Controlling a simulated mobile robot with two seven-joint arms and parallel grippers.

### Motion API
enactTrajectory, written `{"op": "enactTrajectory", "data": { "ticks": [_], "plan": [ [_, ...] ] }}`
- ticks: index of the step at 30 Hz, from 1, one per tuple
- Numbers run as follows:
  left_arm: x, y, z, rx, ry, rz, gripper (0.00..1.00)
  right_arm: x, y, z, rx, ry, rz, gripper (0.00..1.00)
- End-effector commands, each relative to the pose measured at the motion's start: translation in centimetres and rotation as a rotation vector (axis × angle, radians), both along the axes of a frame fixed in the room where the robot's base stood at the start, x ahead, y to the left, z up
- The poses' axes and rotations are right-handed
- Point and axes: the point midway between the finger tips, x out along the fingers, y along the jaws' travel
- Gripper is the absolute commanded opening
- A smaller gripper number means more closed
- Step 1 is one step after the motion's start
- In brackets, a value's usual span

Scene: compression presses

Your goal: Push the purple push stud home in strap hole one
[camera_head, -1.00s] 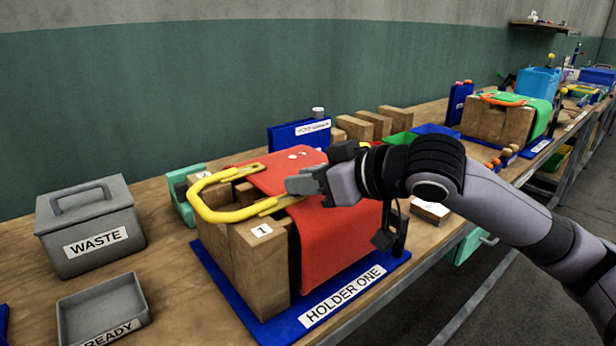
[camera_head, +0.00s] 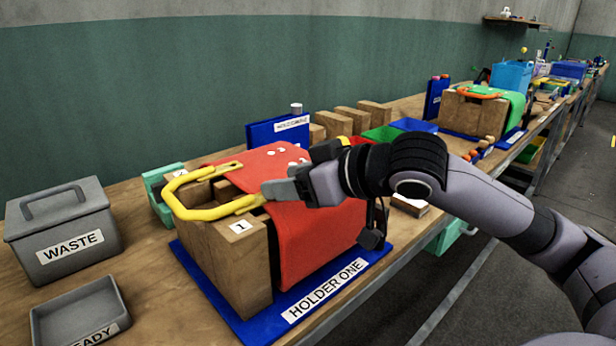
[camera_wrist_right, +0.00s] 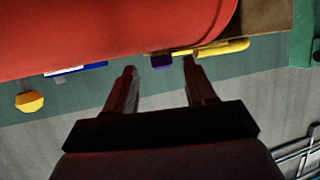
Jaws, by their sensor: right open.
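A red strap (camera_head: 315,235) drapes over the wooden block of holder one (camera_head: 230,270), which carries a label "1". A yellow handle (camera_head: 180,205) loops out at its left end. Small white spots show on the strap's top; I cannot tell which is hole one. My right gripper (camera_head: 272,190) is beside the strap near the handle's end. In the right wrist view its two fingers (camera_wrist_right: 159,68) are apart with a gap between them. A small purple piece (camera_wrist_right: 161,61), perhaps the push stud, shows between the fingertips, below the red strap (camera_wrist_right: 100,30). Contact is unclear. My left gripper is out of view.
A grey waste bin (camera_head: 62,232) and grey ready tray (camera_head: 80,312) stand at the left. The blue holder base (camera_head: 340,300) lies near the bench's front edge. A blue board (camera_head: 278,135), wooden blocks and coloured bins stand behind. My right arm covers the area right of the strap.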

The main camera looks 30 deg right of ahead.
Motion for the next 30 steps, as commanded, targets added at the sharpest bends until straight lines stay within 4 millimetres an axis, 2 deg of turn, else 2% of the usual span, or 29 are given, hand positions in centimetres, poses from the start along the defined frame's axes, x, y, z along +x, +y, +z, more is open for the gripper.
{"op": "enactTrajectory", "data": {
  "ticks": [9, 15, 30],
  "plan": [
    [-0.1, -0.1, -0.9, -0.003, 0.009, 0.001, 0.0, -3.5, -1.4, 1.4, -0.007, -0.002, -0.001, 0.55],
    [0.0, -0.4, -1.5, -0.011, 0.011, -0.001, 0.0, -4.6, -2.1, 1.9, -0.002, -0.003, -0.005, 0.55],
    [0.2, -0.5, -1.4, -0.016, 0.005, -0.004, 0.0, -5.4, -2.1, 2.5, -0.001, -0.004, 0.0, 0.55]
  ]
}}
